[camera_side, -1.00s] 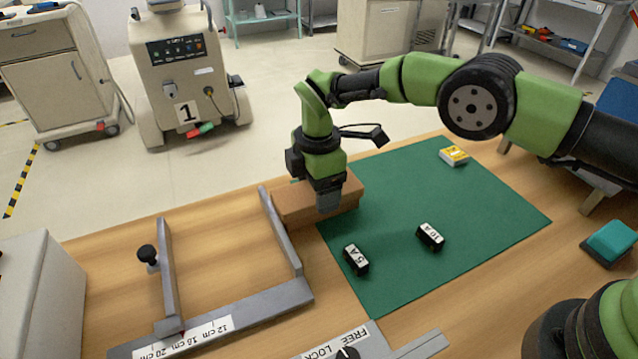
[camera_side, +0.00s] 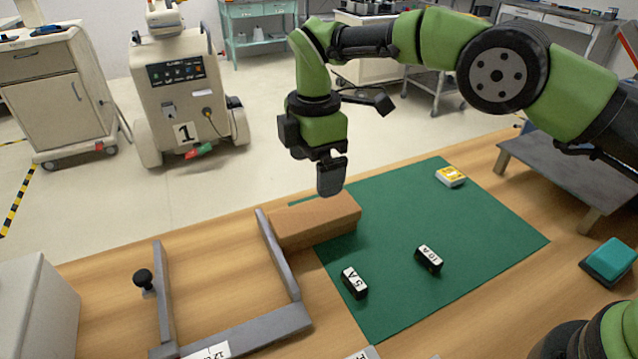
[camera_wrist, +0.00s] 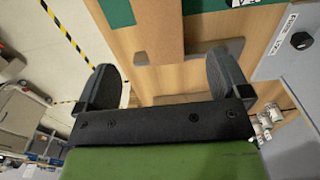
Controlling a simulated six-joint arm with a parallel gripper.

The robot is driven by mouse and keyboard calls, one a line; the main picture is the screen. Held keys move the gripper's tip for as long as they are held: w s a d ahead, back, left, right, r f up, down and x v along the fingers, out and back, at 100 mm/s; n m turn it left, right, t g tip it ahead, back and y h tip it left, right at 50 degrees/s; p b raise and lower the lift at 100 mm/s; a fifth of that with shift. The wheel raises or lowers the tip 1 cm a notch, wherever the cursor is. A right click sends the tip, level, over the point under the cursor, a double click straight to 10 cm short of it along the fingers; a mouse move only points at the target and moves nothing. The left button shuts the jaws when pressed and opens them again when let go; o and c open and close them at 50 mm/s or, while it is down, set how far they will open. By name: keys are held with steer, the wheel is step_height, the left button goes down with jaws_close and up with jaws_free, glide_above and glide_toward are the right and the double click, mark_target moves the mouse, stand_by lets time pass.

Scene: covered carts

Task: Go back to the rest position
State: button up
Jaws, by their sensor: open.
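My gripper (camera_side: 331,178) hangs above the back edge of the table in the side view, over a brown block (camera_side: 316,220). A gap shows between the gripper and the block. In the wrist view the two dark fingers of my gripper (camera_wrist: 167,88) are spread apart with nothing held between them. The brown block (camera_wrist: 160,25) shows beyond them. In the side view the block lies at the far left edge of the green mat (camera_side: 400,290), beside one bar of the grey sliding frame (camera_side: 280,260).
Two small black blocks, labelled 5 A (camera_side: 354,283) and 10 A (camera_side: 429,259), and a yellow-and-white box (camera_side: 450,176) lie on the mat. A teal-topped block (camera_side: 610,258) sits at the right. Air above the mat is clear.

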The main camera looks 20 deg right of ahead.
steer(key=s+d+r+m+t+y, duration=0.15)
steer(key=s+d+r+m, duration=0.3)
steer(key=r, duration=0.55)
steer(key=s+d+r+m+t, duration=0.2)
steer(key=s+d+r+m, duration=0.3)
steer(key=r, duration=0.4)
steer(key=s+d+m+t, duration=0.2)
steer(key=s+d+m, duration=0.1)
steer(key=s+m, duration=0.3)
steer(key=s+d+m+t, duration=0.1)
steer(key=s+d+m, duration=0.3)
steer(key=s, duration=0.7)
steer(key=f+m, duration=0.1)
steer(key=m, duration=0.1)
steer(key=shift+m+t, duration=0.35)
